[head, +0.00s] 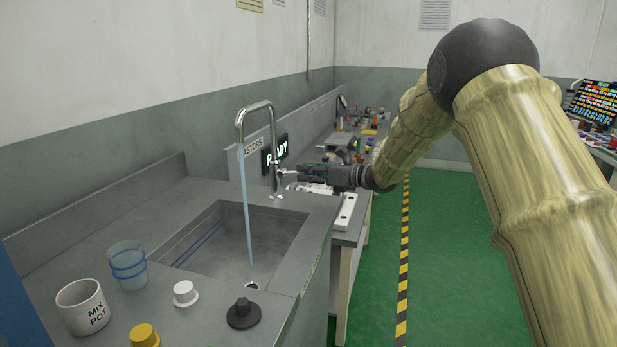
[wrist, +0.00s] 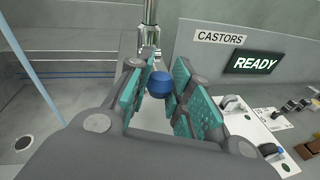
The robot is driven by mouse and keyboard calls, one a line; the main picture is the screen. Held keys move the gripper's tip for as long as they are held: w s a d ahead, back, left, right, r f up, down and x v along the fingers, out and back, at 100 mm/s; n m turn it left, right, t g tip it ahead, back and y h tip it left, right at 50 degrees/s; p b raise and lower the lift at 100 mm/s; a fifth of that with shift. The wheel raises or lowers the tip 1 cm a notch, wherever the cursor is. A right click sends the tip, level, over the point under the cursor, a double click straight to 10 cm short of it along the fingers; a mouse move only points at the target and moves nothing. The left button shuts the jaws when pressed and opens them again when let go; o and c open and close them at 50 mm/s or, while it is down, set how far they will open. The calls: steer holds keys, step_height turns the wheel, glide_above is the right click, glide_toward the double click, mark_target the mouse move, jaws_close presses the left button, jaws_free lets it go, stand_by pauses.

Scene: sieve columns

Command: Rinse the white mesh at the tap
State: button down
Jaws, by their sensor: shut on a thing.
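The tap (head: 272,140) stands at the sink's back right, and a stream of water (head: 246,220) falls from its spout into the sink (head: 215,240). My gripper (head: 290,175) is beside the tap's base. In the wrist view its teal-padded fingers (wrist: 160,84) are shut on a round blue knob (wrist: 159,85) at the tap. A small white round piece with a wider rim (head: 185,293) sits on the counter in front of the sink; it may be the white mesh, but no mesh can be made out. It is well away from my gripper and outside the water.
A white mug marked MIX POT (head: 84,306), a clear blue-banded beaker (head: 128,265), a yellow piece (head: 144,336) and a black piece (head: 243,313) stand on the near counter. A READY sign (wrist: 257,64) and CASTORS label (wrist: 220,38) are behind my gripper. Green floor is clear.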

steer(key=shift+r+h, duration=0.25)
steer(key=shift+h, duration=0.05)
steer(key=c, duration=1.2)
jaws_free()
steer(key=v, duration=1.2)
steer(key=shift+w+r, duration=0.1)
